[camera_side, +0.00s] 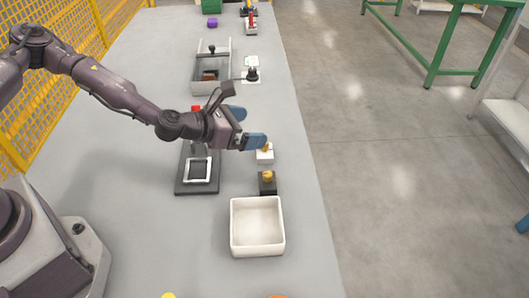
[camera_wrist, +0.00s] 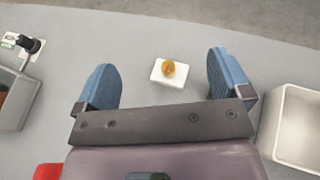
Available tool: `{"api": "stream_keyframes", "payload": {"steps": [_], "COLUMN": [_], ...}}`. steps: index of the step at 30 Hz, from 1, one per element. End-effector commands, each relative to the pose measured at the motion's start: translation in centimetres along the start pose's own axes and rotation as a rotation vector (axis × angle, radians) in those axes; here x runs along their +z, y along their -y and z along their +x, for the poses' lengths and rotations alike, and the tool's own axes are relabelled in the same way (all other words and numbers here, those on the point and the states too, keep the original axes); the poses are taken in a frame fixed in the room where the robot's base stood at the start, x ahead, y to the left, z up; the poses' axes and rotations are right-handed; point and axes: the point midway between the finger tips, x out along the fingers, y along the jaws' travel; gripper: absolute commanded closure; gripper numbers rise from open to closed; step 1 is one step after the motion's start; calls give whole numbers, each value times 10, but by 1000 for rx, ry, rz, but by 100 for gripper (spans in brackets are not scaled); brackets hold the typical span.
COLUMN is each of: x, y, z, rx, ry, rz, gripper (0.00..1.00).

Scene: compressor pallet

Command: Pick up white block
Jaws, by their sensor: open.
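The white block (camera_side: 265,156) sits on the grey table near its right edge in the side view, with a small golden knob-like piece on top. In the wrist view the white block (camera_wrist: 168,74) lies flat beyond the fingers, between their lines and nearer the right one. My gripper (camera_side: 245,127) has blue fingertips and is open and empty. In the side view its near finger is just above and left of the block; I cannot tell the exact height. In the wrist view both fingers of my gripper (camera_wrist: 163,80) are wide apart, and neither touches the block.
A black block (camera_side: 267,185) with a golden top stands just in front of the white block. A white open bin (camera_side: 257,227) is nearer the camera. A dark fixture with a white frame (camera_side: 197,170) lies left. A grey tray (camera_side: 226,66) is farther back.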

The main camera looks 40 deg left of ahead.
Motion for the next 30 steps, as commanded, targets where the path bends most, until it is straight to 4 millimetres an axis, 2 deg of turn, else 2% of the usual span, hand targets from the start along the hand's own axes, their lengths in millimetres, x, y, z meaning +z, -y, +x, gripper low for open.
{"api": "stream_keyframes", "payload": {"steps": [3, 8, 14, 18, 21, 29, 30], "x": [-15, -26, -56, -55, -55, -55, -55], "y": [1, 1, 2, 2, 2, 2, 2], "z": [6, 10, 22, 43, 50, 52, 52], "rx": [-2, -4, -4, -5, -6, -6, -6], "ry": [-3, -3, -6, -3, -4, -4, -4], "rz": [1, 3, 3, 8, 7, 6, 6], "gripper": [4, 4, 4, 4, 4, 4, 13]}}
